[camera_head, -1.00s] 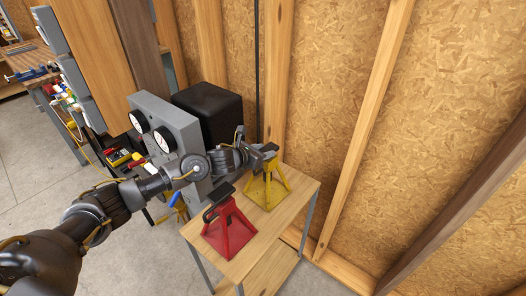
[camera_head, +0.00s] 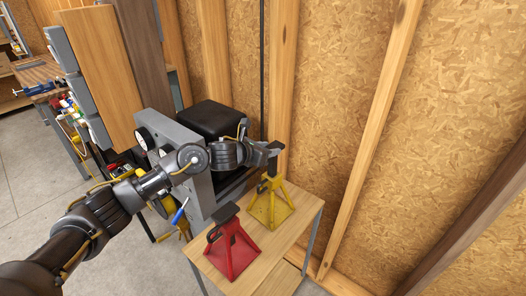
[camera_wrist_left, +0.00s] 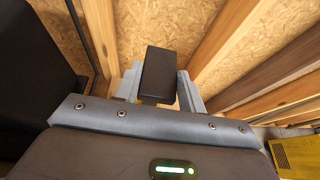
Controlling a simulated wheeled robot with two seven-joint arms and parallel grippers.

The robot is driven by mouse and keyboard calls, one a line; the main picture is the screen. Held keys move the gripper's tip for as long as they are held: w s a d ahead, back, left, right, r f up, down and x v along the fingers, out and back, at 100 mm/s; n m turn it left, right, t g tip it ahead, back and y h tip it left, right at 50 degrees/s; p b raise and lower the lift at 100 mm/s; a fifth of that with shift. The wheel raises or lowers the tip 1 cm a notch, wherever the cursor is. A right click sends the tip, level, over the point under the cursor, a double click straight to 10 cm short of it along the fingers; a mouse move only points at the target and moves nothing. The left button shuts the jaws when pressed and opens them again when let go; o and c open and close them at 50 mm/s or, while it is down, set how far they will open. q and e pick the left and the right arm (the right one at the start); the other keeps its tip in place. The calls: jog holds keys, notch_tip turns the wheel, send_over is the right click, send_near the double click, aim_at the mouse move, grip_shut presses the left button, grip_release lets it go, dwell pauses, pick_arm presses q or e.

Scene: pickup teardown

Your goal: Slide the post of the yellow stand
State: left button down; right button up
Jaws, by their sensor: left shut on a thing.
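The yellow stand (camera_head: 268,209) is on the small wooden table, its spread legs upright on the top. My left gripper (camera_head: 273,149) is above it, shut on the dark head of its post. In the left wrist view that black head (camera_wrist_left: 158,72) sits between the two grey fingers, with a little yellow below it. A yellow part of the post (camera_head: 273,169) shows between the gripper and the stand's body. My right gripper is in neither view.
A red stand (camera_head: 233,250) is on the same table (camera_head: 281,253), nearer and left. A stud wall (camera_head: 440,120) rises close behind the table.

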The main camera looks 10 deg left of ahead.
pick_arm(q)
jog(key=c, duration=1.1)
grip_release()
jog(key=shift+r, duration=0.4)
jog(key=shift+o, duration=1.3)
jog(key=shift+f, duration=0.1)
jog(key=shift+s+f, duration=0.1)
jog(key=shift+s+a, duration=0.2)
jog(key=shift+a, duration=0.05)
jog(key=b+v, duration=0.3)
jog(key=v, duration=0.7)
